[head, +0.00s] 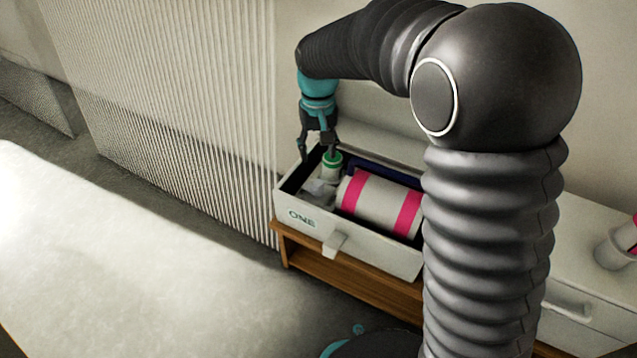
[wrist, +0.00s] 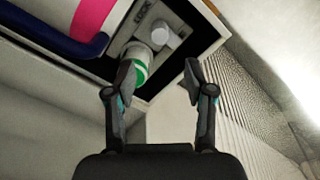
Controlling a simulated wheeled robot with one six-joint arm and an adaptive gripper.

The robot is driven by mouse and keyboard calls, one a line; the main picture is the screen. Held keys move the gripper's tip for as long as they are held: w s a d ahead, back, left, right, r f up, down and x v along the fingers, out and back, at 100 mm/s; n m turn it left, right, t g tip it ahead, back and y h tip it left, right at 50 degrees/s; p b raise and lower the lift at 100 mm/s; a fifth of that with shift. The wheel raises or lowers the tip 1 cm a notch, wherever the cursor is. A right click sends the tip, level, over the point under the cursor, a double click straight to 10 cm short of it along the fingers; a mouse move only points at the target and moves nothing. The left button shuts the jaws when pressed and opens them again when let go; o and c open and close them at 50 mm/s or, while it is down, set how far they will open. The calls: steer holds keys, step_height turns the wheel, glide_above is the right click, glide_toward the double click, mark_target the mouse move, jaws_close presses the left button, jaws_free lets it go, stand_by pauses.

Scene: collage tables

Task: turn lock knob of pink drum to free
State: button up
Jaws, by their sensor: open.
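The drum (head: 382,204), pale with two pink bands, lies on its side in an open drawer marked ONE. In the wrist view the drum (wrist: 92,14) is cut off at the upper left. Beside its end is a grey block with a pale round knob-like part (wrist: 167,38); small dark lettering beside it is hard to read. A short pale cylinder with a green band (head: 331,164) stands near the drawer's back corner. My gripper (head: 318,157) is open and empty above that corner. In the wrist view one finger of my gripper (wrist: 160,76) overlaps the green-banded cylinder (wrist: 138,62); contact is unclear.
The drawer (head: 350,258) has raised walls and a front handle. A dark blue bar (wrist: 60,42) runs behind the drum. A ribbed wall panel (head: 180,110) stands to the left.

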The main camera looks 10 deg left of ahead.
mark_target(318, 182)
step_height(318, 182, down, 11)
steer(key=shift+f+b, duration=0.15)
steer(key=shift+b, duration=0.65)
